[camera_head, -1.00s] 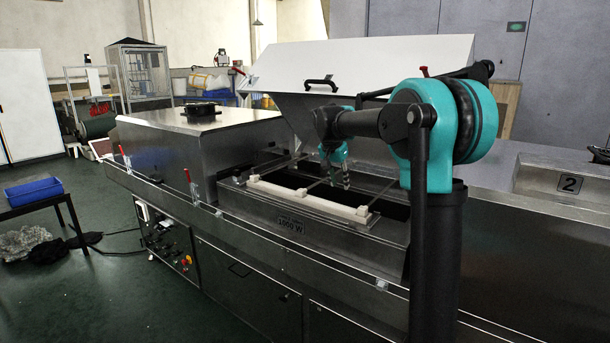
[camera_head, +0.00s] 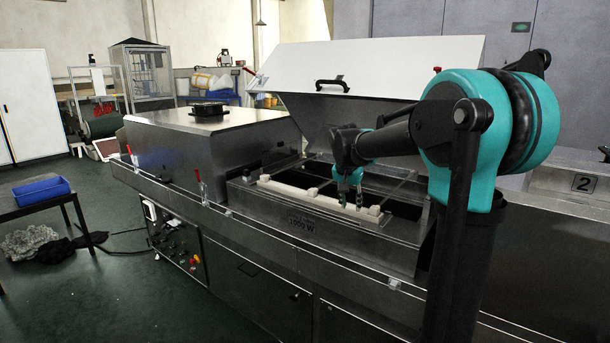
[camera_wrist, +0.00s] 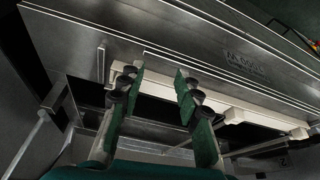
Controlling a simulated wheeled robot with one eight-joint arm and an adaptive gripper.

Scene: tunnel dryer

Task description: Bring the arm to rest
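My gripper (camera_head: 350,196) hangs over the open bay of the dryer, just by the pale cream bar (camera_head: 310,199) that lies along the bay's front edge. In the wrist view my gripper (camera_wrist: 154,95) has its two green fingers spread apart with a clear gap and nothing held between them. The cream bar (camera_wrist: 205,100) runs across behind the fingertips there. Whether a fingertip touches the bar cannot be told.
The raised lid (camera_head: 370,75) with its black handle stands behind the bay. A closed metal hood (camera_head: 205,140) is on the left, with red-tipped latches along the front. A blue bin (camera_head: 41,188) sits on a dark table at far left.

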